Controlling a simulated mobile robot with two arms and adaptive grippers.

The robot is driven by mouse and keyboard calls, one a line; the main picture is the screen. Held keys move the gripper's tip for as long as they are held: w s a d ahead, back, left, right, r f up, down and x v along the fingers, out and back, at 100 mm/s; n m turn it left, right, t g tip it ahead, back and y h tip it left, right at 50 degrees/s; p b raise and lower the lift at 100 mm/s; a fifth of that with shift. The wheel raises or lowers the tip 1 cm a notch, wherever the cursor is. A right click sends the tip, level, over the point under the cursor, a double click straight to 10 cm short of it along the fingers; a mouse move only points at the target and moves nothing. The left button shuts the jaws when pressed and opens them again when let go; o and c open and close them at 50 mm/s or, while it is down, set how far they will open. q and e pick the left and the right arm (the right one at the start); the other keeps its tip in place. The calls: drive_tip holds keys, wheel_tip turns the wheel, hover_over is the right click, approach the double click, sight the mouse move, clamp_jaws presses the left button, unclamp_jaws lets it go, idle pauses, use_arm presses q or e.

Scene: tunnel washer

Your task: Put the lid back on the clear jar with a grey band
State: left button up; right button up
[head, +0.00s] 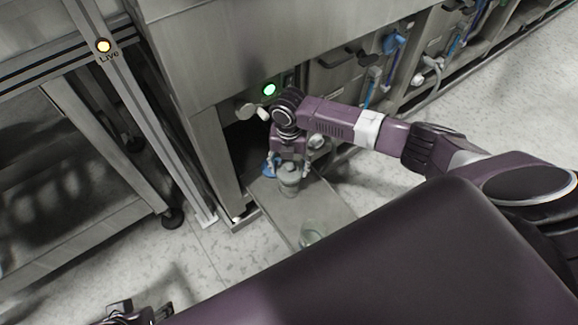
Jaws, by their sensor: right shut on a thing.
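A clear jar (312,232) stands on the grey metal platform (335,205), partly cut off by my own body; its band is too small to make out. My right gripper (289,168) points down over the platform's far left part, behind and left of the clear jar. It is shut on a small grey piece (289,180) that looks like the lid. Whether this piece touches anything beneath it is hard to tell. My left gripper (140,312) shows only in part at the bottom left edge, far from the jar, and its jaws are unclear.
The steel washer housing (235,50) overhangs the platform's back, with a green lit button (269,89). Blue-handled valves and hoses (393,43) line it to the right. A steel frame post (140,110) stands left. The platform between the grey piece and the jar looks clear.

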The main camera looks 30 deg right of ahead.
drive_tip(key=shift+p, duration=0.35)
idle(0.4)
idle(0.3)
drive_tip(key=o, duration=1)
drive_tip(key=shift+c, duration=0.2)
drive_tip(key=o, duration=0.5)
drive_tip(key=shift+c, duration=0.2)
drive_tip(key=shift+r, duration=0.1)
